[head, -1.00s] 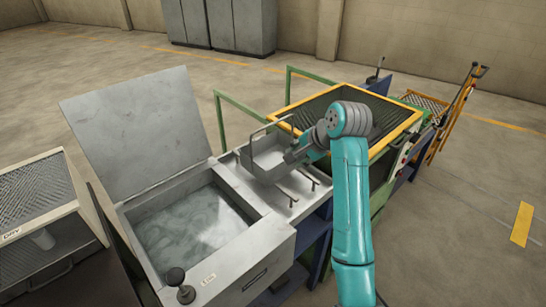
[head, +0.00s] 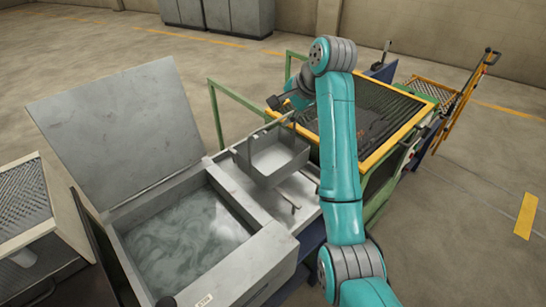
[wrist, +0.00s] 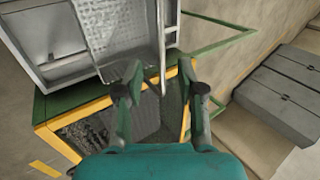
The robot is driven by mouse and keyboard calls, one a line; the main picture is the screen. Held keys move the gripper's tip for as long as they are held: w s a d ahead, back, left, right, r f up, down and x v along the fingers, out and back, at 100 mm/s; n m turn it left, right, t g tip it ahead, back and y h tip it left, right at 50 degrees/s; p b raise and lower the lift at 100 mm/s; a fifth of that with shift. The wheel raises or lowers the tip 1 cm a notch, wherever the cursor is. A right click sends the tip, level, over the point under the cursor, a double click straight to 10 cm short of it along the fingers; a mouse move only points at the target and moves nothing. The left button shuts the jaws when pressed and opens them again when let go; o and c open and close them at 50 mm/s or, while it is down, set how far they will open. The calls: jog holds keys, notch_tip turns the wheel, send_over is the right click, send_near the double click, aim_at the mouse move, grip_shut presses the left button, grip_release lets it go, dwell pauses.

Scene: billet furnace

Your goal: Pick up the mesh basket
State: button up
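The mesh basket (head: 272,165) is a grey, open-topped rectangular basket with an upright bar handle. It stands on the light metal bench beside the liquid-filled tank. In the wrist view the basket (wrist: 112,32) is at the top, with its perforated floor showing, and its handle bar (wrist: 162,45) runs down towards the gap between my fingers. My gripper (wrist: 164,88) is open with nothing clamped in it. In the head view my gripper (head: 283,103) is beside the top of the handle, partly hidden by my arm. I cannot tell whether a finger touches the handle.
The open tank (head: 185,235) with its raised lid (head: 110,125) is left of the basket. A yellow-framed dark bed (head: 372,115) is to the right. A green rail (head: 235,110) stands behind the basket. Small hooked rods (head: 283,198) rise from the bench in front.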

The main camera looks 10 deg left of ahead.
aim_at(275, 121)
jog(key=shift+x, duration=3.2)
jog(key=shift+a+r, duration=0.1)
grip_shut()
